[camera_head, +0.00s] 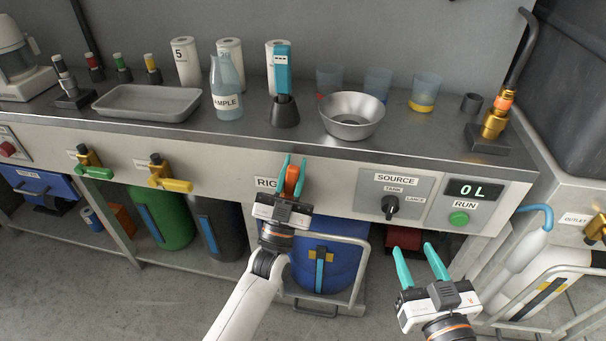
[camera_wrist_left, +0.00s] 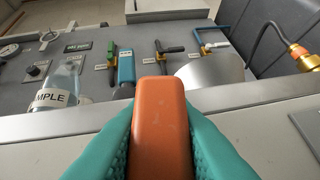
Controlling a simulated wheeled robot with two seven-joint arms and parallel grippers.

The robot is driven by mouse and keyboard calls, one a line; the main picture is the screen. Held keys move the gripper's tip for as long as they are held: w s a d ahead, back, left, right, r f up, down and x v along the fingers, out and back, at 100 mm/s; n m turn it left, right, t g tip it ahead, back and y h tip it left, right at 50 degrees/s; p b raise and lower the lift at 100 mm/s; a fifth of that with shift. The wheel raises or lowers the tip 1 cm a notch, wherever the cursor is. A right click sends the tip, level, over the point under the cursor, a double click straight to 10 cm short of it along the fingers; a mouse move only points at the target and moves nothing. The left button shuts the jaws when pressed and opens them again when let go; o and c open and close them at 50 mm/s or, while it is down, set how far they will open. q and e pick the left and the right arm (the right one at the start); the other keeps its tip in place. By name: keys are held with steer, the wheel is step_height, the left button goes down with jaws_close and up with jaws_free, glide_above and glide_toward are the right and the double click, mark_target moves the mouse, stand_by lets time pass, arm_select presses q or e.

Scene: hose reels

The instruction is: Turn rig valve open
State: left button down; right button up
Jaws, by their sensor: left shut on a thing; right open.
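The rig valve's orange handle (camera_head: 292,179) is on the bench's front panel, beside a label that starts with "RIG" (camera_head: 266,183); my gripper hides the rest of the label. The handle looks roughly upright in the head view. My left gripper (camera_head: 293,163) is shut on it, with one teal finger on each side. In the left wrist view the orange handle (camera_wrist_left: 162,125) fills the space between the fingers. The valve body is hidden behind the gripper. My right gripper (camera_head: 416,250) is open and empty, below the source panel and apart from it.
To the right are the source knob (camera_head: 390,206), the display reading "0L" (camera_head: 473,190) and the green run button (camera_head: 459,218). Yellow (camera_head: 169,182) and green (camera_head: 95,172) handled valves are to the left. A steel bowl (camera_head: 352,115) stands on the bench above. A blue drum (camera_head: 335,262) is below.

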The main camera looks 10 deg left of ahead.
arm_select(q)
steer(key=shift+a+n+t+y, duration=0.2)
steer(key=shift+a+n+y, duration=0.1)
steer(key=shift+n+y, duration=0.8)
steer(key=shift+a+n+t+y, duration=0.2)
steer(key=shift+a+n+y, duration=0.1)
steer(key=shift+n+y, duration=0.75)
arm_select(e)
steer(key=shift+f, duration=0.1)
arm_select(q)
steer(key=shift+a+n, duration=0.1)
steer(key=shift+n, duration=0.15)
steer(key=c, duration=1.2)
jaws_free()
steer(key=shift+c, duration=0.2)
steer(key=v, duration=1.2)
steer(key=shift+p, duration=0.4)
arm_select(e)
steer(key=f, duration=0.1)
steer(key=f+g, duration=0.1)
steer(key=g, duration=0.1)
steer(key=shift+s+d+f+h, duration=0.3)
steer(key=shift+s+f, duration=0.1)
